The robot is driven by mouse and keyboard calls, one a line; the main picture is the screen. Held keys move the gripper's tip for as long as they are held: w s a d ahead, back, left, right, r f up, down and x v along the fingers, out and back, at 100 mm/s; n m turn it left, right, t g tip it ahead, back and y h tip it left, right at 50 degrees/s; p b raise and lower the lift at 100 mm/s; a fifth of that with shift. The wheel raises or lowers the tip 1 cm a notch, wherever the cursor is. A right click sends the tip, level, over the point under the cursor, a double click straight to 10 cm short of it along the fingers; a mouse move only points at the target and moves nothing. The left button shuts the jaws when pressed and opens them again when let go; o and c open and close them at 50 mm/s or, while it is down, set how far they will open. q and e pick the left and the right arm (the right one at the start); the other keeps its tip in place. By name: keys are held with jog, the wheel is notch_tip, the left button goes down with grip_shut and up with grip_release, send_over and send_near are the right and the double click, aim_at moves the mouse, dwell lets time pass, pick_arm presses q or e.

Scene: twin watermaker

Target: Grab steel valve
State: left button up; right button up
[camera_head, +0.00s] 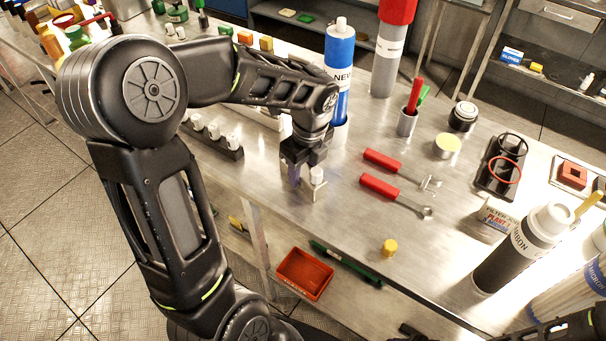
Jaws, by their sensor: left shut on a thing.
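My left gripper (303,178) points down near the middle of the steel table. It is shut on a small pale metal piece with a white round top, which I take to be the steel valve (318,180). The valve is at or just above the tabletop; I cannot tell if it touches. The fingers hide part of it.
A dark rack (216,137) with several white-topped pieces stands to the left. A blue bottle (340,60) stands behind the gripper. Red-handled tools (381,187) lie to the right. A yellow cap (389,248) sits near the front edge. An orange bin (304,273) is below.

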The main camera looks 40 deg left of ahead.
aim_at(303, 169)
pick_arm(q)
grip_shut()
dwell(0.3)
jog(key=shift+r, duration=0.1)
notch_tip(303, 169, up, 10)
jog(key=shift+f, duration=0.1)
dwell(0.6)
dwell(0.5)
